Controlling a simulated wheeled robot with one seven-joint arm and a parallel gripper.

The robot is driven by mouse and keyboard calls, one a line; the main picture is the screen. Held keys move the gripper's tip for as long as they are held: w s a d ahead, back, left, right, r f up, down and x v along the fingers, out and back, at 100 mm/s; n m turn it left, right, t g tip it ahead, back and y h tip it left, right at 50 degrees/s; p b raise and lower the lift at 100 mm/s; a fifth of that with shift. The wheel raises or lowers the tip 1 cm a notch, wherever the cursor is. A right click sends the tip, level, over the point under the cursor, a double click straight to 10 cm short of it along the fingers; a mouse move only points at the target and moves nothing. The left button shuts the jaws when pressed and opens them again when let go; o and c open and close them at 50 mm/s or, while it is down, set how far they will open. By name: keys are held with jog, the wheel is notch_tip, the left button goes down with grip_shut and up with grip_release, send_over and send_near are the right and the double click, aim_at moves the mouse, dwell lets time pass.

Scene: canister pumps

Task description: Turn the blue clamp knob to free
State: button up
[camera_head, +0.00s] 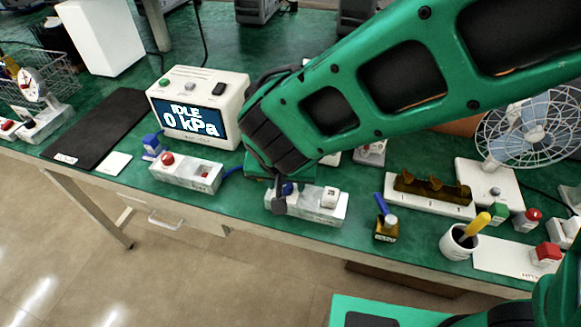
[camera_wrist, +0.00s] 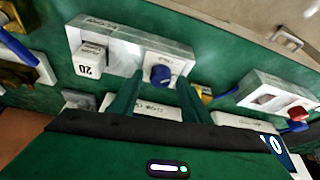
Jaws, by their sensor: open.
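The blue clamp knob (camera_wrist: 160,74) sits on one end of a white block (camera_wrist: 120,48) in the wrist view. The knob has a pale pointer mark. In the head view a bit of the knob (camera_head: 288,188) shows beside my gripper, on the block (camera_head: 312,211) near the table's front edge. My gripper (camera_wrist: 158,80) is open, its two green fingers on either side of the knob in the picture. I cannot tell whether they touch it. A white cube marked 20 (camera_wrist: 90,60) stands at the block's other end.
A white block with a red knob (camera_head: 168,159) stands to the left. A small bottle with a blue handle (camera_head: 386,230), a cup (camera_head: 457,243) and a fan (camera_head: 530,128) stand to the right on the green table.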

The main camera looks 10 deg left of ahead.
jog(key=c, duration=1)
jog(key=shift+d+n+y, duration=0.15)
jog(key=shift+n+y, duration=0.45)
jog(key=shift+n, duration=1)
jog(key=shift+c, duration=0.2)
jog(key=o, duration=1)
jog(key=shift+o, duration=0.2)
jog(key=shift+r, duration=0.1)
jog(key=v, duration=1)
jog(key=shift+r, duration=0.35)
jog(key=shift+w, duration=0.15)
